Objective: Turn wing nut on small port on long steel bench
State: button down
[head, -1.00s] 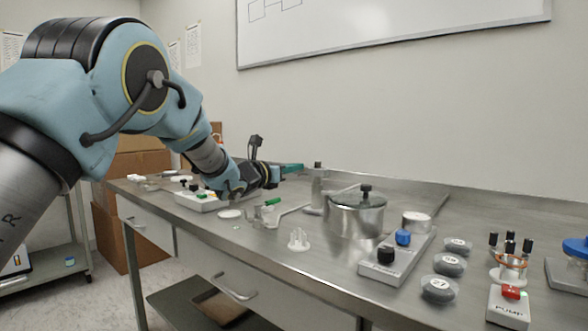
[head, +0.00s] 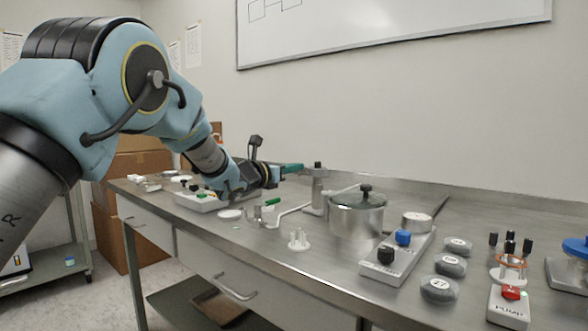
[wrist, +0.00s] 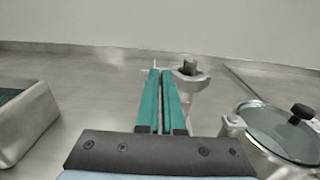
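My gripper (head: 302,167) reaches low over the bench with its teal fingers pointing right in the head view, close to a grey metal post with a dark top (head: 317,185). That post looks like the small port, but I cannot be sure. In the wrist view, my gripper (wrist: 161,72) has its fingers side by side with only a narrow gap. The post (wrist: 190,85) stands just right of the fingertips. A thin pale bar (wrist: 142,68) shows by the left fingertip; it may be part of the wing nut. I cannot tell whether anything is gripped.
A round steel pot with a lid and dark knob (head: 356,213) stands right of the post. A white box with buttons (head: 197,202) lies under my wrist. A block with black and blue knobs (head: 395,265) is farther right.

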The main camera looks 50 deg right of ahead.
jog(key=shift+f, duration=0.25)
jog(key=n, duration=0.7)
jog(key=f+n, duration=0.1)
jog(key=n, duration=0.7)
jog(key=w+n, duration=0.1)
jog(key=n, duration=0.7)
jog(key=shift+f, duration=0.35)
jog(key=shift+n, duration=0.3)
dwell(0.3)
jog(key=c, duration=1)
grip_release()
jog(key=shift+r, duration=0.1)
jog(key=shift+c, duration=0.2)
